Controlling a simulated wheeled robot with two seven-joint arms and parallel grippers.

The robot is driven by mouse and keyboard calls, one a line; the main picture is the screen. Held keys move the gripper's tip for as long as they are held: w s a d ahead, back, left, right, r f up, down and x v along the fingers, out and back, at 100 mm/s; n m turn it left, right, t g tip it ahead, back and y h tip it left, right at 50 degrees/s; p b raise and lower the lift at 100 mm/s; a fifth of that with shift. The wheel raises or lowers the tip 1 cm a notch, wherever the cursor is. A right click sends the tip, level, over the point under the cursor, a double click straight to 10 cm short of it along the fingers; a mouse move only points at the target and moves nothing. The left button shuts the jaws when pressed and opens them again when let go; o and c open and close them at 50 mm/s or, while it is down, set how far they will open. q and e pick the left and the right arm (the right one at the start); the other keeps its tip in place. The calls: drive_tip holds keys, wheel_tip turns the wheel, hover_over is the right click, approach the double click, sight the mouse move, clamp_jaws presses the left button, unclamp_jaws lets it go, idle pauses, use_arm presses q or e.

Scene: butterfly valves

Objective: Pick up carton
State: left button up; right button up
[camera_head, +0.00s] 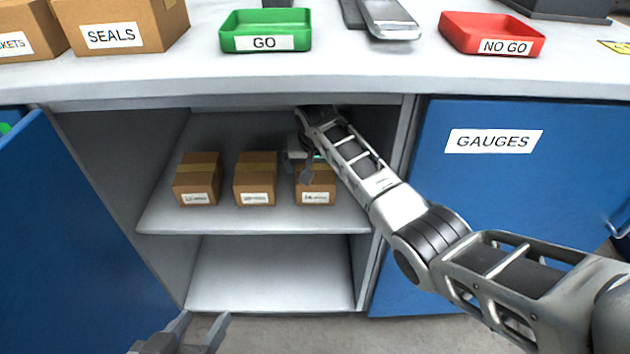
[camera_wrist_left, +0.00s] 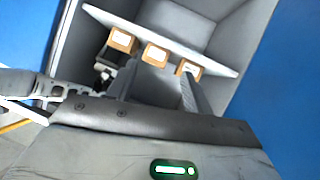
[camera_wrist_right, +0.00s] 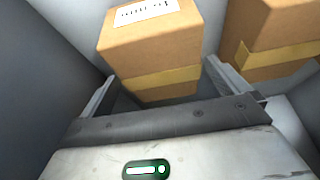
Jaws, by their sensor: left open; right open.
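Three small brown cartons with white labels stand in a row on the cabinet's upper shelf (camera_head: 270,218): a left carton (camera_head: 197,172), a middle carton (camera_head: 255,172) and a right carton (camera_head: 317,190). My right gripper (camera_head: 308,160) is inside the cabinet at the right carton and hides part of it. In the right wrist view, the open fingers of my right gripper (camera_wrist_right: 160,85) lie to either side of this carton's (camera_wrist_right: 152,45) near end. Contact cannot be told. My left gripper (camera_head: 205,325) is open and empty, low in front of the cabinet; its fingers (camera_wrist_left: 160,85) point toward the shelf.
A blue door (camera_head: 70,230) stands open at left; a blue GAUGES door (camera_head: 490,220) is shut at right. The countertop (camera_head: 350,75) above carries a SEALS box (camera_head: 115,25), a green GO tray (camera_head: 265,32) and a red NO GO tray (camera_head: 490,33). The lower shelf (camera_head: 270,275) is empty.

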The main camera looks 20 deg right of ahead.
sight(315, 167)
drive_tip(key=b+x, duration=0.1)
drive_tip(key=x, duration=0.2)
drive_tip(key=shift+a, duration=0.1)
use_arm(q)
drive_tip(key=shift+d+r+t+h, duration=0.3)
drive_tip(key=shift+r+t+h, duration=0.15)
drive_tip(key=shift+r, duration=0.3)
use_arm(e)
drive_tip(key=shift+w+f, duration=0.2)
drive_tip(key=shift+f, duration=0.05)
use_arm(q)
drive_tip(key=shift+r, duration=0.15)
use_arm(e)
drive_tip(key=shift+f, duration=0.25)
drive_tip(key=c, duration=1.4)
drive_tip(key=shift+w+r, duration=0.1)
drive_tip(key=shift+r, duration=0.1)
drive_tip(key=shift+c, duration=1)
use_arm(q)
drive_tip(key=shift+f, duration=0.2)
